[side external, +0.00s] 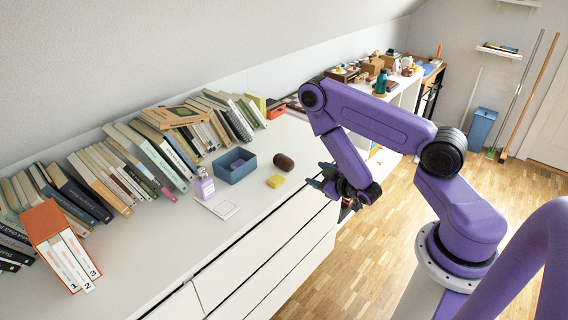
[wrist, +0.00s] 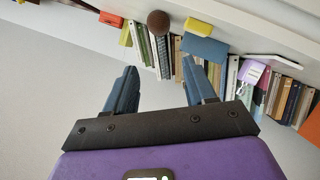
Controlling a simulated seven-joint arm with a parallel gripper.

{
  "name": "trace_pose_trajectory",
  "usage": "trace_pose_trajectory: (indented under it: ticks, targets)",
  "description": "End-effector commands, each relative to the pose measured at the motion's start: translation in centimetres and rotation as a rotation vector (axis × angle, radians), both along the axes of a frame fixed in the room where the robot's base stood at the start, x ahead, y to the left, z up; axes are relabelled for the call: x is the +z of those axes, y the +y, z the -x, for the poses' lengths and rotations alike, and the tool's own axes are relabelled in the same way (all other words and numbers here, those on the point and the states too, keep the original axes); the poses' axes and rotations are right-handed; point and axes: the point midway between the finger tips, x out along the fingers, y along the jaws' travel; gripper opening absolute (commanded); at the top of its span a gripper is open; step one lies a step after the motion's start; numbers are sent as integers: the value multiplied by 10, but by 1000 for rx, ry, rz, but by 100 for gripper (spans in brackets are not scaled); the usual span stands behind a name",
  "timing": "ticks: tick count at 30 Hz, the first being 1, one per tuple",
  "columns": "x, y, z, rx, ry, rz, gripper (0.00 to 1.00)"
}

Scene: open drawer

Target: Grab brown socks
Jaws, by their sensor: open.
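A dark brown rounded bundle (side external: 284,162) lies on the white dresser top near its front edge; I cannot tell for sure that it is the socks. It also shows as a brown round shape (wrist: 158,21) at the top of the wrist view. My gripper (side external: 322,183) is in front of the dresser's edge, to the right of the bundle and apart from it. In the wrist view its two blue-grey fingers (wrist: 160,78) are spread wide with nothing between them. No other brown socks show.
A yellow block (side external: 276,181) and a blue open box (side external: 235,167) stand close to the bundle. A purple bottle (side external: 204,184) and a white card (side external: 225,208) are farther left. Rows of books (side external: 125,170) line the wall. The dresser's white drawer fronts (side external: 262,272) face the wooden floor.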

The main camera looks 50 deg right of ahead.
Motion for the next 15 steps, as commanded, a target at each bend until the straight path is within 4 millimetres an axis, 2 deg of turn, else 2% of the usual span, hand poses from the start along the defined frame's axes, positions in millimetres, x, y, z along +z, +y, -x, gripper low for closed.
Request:
trace_pose_trajectory:
  ticks: [5,14,15]
  targets:
    - [-1,-3,-3,-4,-11,7,55]
    - [-7,-8,-22,-3,-11,8,55]
    - [-9,-10,-29,-5,-16,6,55]
